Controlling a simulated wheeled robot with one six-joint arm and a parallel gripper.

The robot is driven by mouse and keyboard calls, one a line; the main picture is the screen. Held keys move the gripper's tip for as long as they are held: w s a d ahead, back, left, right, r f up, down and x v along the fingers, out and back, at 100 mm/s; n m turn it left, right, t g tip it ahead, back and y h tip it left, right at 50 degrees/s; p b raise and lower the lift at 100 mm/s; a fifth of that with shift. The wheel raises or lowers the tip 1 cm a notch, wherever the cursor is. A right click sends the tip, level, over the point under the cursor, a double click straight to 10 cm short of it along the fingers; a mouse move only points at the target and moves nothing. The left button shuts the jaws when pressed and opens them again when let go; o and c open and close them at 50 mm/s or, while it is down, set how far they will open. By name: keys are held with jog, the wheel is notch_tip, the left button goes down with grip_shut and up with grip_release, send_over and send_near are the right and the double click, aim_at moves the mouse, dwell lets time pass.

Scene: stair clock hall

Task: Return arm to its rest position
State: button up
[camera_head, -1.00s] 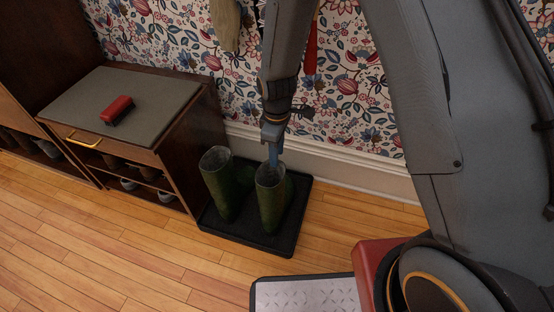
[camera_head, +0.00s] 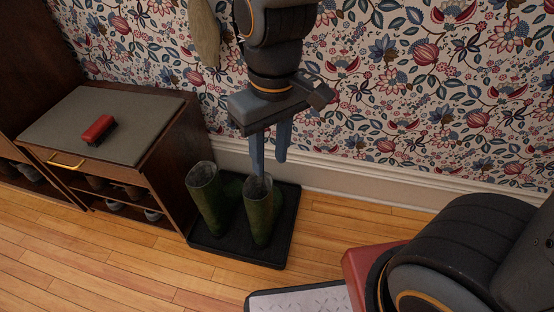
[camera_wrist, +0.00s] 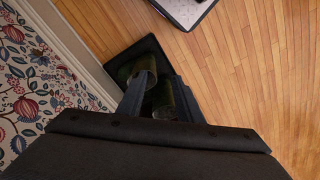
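My gripper (camera_head: 270,147) hangs in front of the wallpaper, fingers pointing down, above and apart from the right one of two green boots. Its two blue-grey fingers are spread with nothing visible between them. In the wrist view the gripper (camera_wrist: 160,85) also shows its fingers apart. The left boot (camera_head: 209,203) and the right boot (camera_head: 259,215) stand upright on a black tray (camera_head: 240,257). The wrist view shows the boots beyond the fingers, partly hidden by them.
A wooden shoe bench (camera_head: 155,165) with a grey top stands left of the tray. A red brush (camera_head: 98,130) lies on it. A long tan object (camera_head: 205,30) hangs on the wall. A white skirting board (camera_head: 340,178) runs behind the tray.

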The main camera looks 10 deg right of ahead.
jog(key=s, duration=0.1)
jog(key=s+r, duration=0.1)
jog(key=s+d+m, duration=0.1)
jog(key=shift+s+r, duration=0.15)
jog(key=shift+r, duration=0.1)
dwell(1.1)
jog(key=d+r+m+p, duration=0.5)
jog(key=d+r+p, duration=1)
jog(key=r+p, duration=0.4)
jog(key=p, duration=0.5)
jog(key=shift+s+h, duration=0.3)
jog(key=shift+s, duration=0.1)
